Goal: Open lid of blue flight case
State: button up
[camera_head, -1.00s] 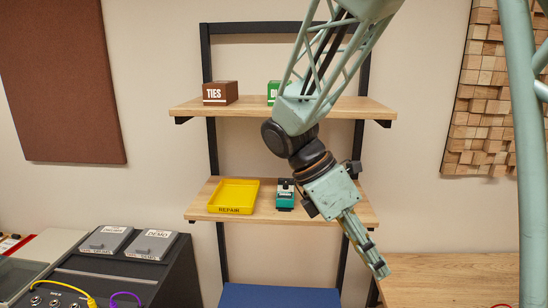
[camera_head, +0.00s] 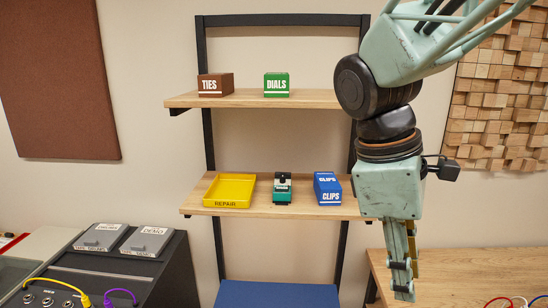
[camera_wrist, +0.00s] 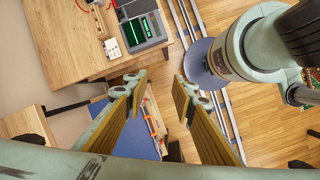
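A flat blue top (camera_head: 278,295), likely the blue flight case's, shows at the bottom of the head view below the shelves; its front is cut off. In the wrist view a blue surface (camera_wrist: 138,138) lies below my gripper, partly hidden behind the left finger, with small orange and grey items along its right side. I cannot tell its latches or lid seam. My gripper (camera_wrist: 162,90) is open and empty, its fingers apart. In the head view my gripper (camera_head: 405,275) points straight down, right of the blue top and apart from it.
A wooden shelf (camera_head: 270,210) holds a yellow REPAIR tray (camera_head: 230,190), a green pedal (camera_head: 283,188) and a blue CLIPS box (camera_head: 327,188). A wooden bench (camera_head: 450,270) stands at right, with a grey meter (camera_wrist: 140,28). A dark console (camera_head: 120,265) stands at left.

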jog(key=s+a+m+t+y+b, duration=0.1)
jog(key=s+m+t+y+b, duration=0.2)
jog(key=s+m, duration=0.8)
jog(key=shift+s+a+m+t, duration=0.2)
jog(key=shift+s+m+t, duration=0.2)
jog(key=shift+s+t, duration=0.5)
jog(key=shift+s+r, duration=0.1)
jog(key=c, duration=0.7)
jog(key=shift+d, duration=0.1)
grip_shut()
